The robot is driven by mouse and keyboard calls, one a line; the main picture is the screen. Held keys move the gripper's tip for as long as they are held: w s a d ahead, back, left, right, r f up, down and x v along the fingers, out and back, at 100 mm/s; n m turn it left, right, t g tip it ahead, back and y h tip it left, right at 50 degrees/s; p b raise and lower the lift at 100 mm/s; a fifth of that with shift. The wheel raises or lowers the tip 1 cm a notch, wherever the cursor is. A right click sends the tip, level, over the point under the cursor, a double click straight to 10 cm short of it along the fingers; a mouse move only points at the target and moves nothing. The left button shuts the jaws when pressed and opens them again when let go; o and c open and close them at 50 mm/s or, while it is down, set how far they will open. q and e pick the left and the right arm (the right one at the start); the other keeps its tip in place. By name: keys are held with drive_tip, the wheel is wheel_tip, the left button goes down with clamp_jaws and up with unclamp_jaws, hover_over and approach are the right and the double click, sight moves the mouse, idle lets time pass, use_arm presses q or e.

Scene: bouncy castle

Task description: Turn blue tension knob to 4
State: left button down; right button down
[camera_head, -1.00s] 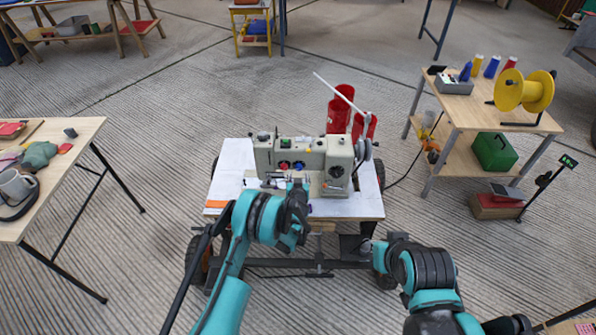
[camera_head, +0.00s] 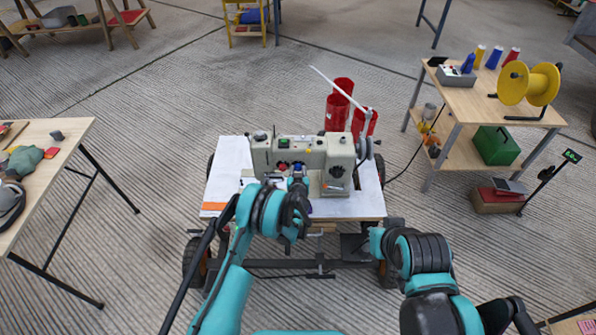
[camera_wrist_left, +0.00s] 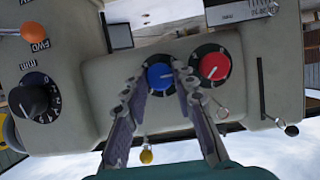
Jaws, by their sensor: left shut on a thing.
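The grey-white sewing machine (camera_head: 262,157) stands on a white-topped cart (camera_head: 228,165). In the left wrist view the blue tension knob (camera_wrist_left: 160,77) sits on the machine's front with a dark dial ring around it and a white pointer line. I cannot read the number it points at. My left gripper (camera_wrist_left: 160,80) has one finger on each side of the blue knob, shut on it. In the head view the left gripper (camera_head: 298,172) covers the blue knob. My right arm is at the lower right; its fingers are not visible.
A red knob (camera_wrist_left: 214,67) sits close beside the blue one. A black dial (camera_wrist_left: 34,98), an orange ball-ended lever (camera_wrist_left: 33,31) and a small yellow ball (camera_wrist_left: 146,157) are nearby. Red cylinders (camera_head: 340,105) stand behind the machine. Open floor surrounds the cart.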

use_arm(q)
drive_tip(key=shift+m, duration=0.4)
idle(0.4)
drive_tip(key=shift+d+m+y, duration=0.15)
drive_tip(key=shift+m+y, duration=1.45)
drive_tip(key=shift+m, duration=0.3)
